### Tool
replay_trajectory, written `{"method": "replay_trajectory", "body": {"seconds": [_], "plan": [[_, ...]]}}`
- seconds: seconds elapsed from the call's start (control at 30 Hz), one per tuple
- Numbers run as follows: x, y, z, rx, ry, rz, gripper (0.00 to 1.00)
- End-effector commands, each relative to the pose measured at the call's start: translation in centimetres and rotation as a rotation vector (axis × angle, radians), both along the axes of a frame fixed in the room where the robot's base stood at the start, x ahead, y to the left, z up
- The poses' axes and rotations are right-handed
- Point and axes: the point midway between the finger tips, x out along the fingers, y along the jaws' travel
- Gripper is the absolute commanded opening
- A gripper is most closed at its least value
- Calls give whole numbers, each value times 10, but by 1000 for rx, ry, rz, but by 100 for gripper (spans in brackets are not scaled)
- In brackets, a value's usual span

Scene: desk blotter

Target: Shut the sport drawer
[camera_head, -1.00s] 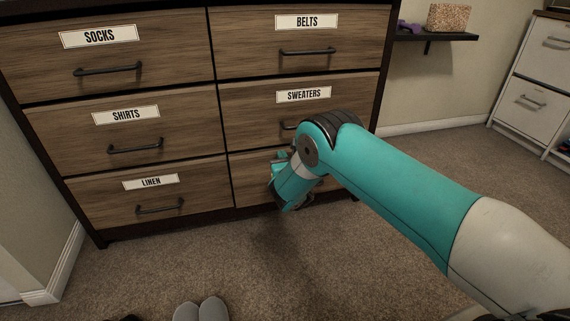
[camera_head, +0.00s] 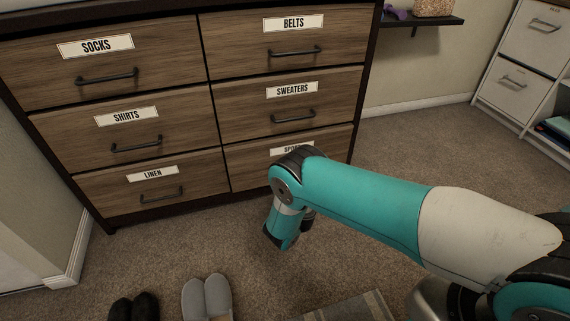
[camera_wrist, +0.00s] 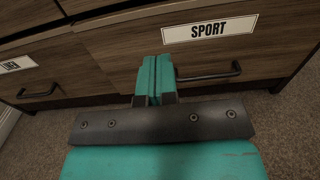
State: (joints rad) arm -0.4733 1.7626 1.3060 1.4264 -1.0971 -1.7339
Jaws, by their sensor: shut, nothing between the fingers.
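The sport drawer (camera_head: 243,166) is the bottom right drawer of the wooden dresser. Its front looks level, or nearly so, with the drawers around it. Its label is partly covered by my arm in the head view, and its handle is hidden there. The wrist view shows the sport drawer (camera_wrist: 130,50) with its white label and dark bar handle. My gripper (camera_head: 276,240) points down in front of and below the drawer, apart from it in the head view. In the wrist view the fingers of my gripper (camera_wrist: 155,68) are together and empty, overlapping the handle's left end.
The linen drawer (camera_head: 120,188) is to the left and the sweaters drawer (camera_head: 240,120) above; both look shut. Grey slippers (camera_head: 207,298) and dark slippers (camera_head: 135,308) lie on the carpet. A white cabinet (camera_head: 515,85) stands at right. Carpet right of the dresser is clear.

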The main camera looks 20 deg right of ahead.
Motion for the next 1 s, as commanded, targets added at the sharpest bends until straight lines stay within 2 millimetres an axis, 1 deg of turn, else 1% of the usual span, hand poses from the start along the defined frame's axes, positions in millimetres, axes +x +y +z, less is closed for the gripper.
{"method": "replay_trajectory", "body": {"seconds": [0.03, 0.4, 0.5, 0.57, 0.67, 0.77, 0.83, 0.9, 0.97, 1.0], "plan": [[-3, 1, 9, 0, 1, 1, 0], [-20, 0, 3, 1, 0, 0, 0], [-20, 0, 4, 13, 0, -6, 0], [-15, -1, 10, 50, 2, -24, 0], [4, -5, 32, 193, 18, -92, 0], [30, -12, 69, 443, 49, -206, 0], [43, -18, 98, 653, 81, -306, 0], [49, -22, 127, 869, 121, -408, 0], [49, -24, 151, 1048, 156, -494, 0], [46, -24, 167, 1162, 182, -552, 0]]}}
